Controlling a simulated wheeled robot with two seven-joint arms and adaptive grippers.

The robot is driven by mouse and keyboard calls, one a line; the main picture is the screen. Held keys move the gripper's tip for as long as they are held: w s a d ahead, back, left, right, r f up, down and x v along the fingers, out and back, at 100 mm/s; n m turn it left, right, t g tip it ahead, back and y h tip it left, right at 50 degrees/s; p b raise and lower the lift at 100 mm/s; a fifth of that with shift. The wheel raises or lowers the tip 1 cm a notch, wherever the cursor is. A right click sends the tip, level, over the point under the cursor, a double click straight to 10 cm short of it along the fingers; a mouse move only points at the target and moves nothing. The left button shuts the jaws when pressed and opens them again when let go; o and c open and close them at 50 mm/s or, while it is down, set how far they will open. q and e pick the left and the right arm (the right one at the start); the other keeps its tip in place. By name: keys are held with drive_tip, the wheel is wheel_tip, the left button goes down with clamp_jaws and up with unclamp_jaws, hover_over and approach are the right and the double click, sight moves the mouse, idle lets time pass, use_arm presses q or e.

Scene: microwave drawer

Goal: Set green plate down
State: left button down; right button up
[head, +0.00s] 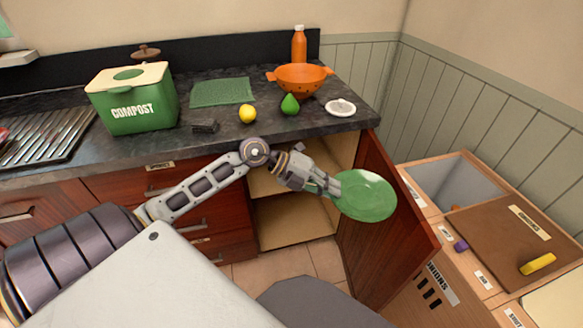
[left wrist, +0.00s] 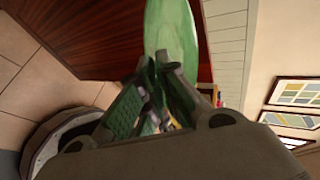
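The green plate (head: 366,197) is held out in front of the open cabinet door, below the counter's edge. My left gripper (head: 334,187) is shut on the plate's left rim. In the left wrist view the plate (left wrist: 172,32) extends away from the gripper's fingers (left wrist: 155,85), which close on its near edge. The plate is clear of the counter and touches no surface that I can see. My right gripper does not show in either view.
The dark counter (head: 225,128) holds a green compost bin (head: 133,100), a green mat (head: 222,92), a lemon (head: 247,114), a green fruit (head: 290,104), an orange colander (head: 300,79) and a white dish (head: 340,107). The cabinet door (head: 385,240) stands open. Wooden bins (head: 500,215) stand at right.

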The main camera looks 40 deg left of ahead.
use_arm(q)
drive_tip(key=shift+s+d+r+m+g+h, duration=0.15)
drive_tip(key=shift+s+d+r+m+g, duration=0.15)
drive_tip(key=shift+s+r, duration=0.3)
drive_tip(key=shift+s+d+r+m+g+h, duration=0.2)
drive_tip(key=shift+s+r+m+g, duration=0.15)
drive_tip(key=shift+r, duration=0.35)
drive_tip(key=shift+s+d+r+m+g+h, duration=0.15)
drive_tip(key=shift+s+d+r+m+g, duration=0.15)
drive_tip(key=shift+s+r, duration=0.3)
drive_tip(key=shift+r, duration=0.4)
drive_tip(key=shift+w+a+n+t, duration=0.15)
drive_tip(key=shift+w+n+t, duration=0.55)
drive_tip(key=shift+w, duration=0.45)
drive_tip(key=shift+w, duration=0.1)
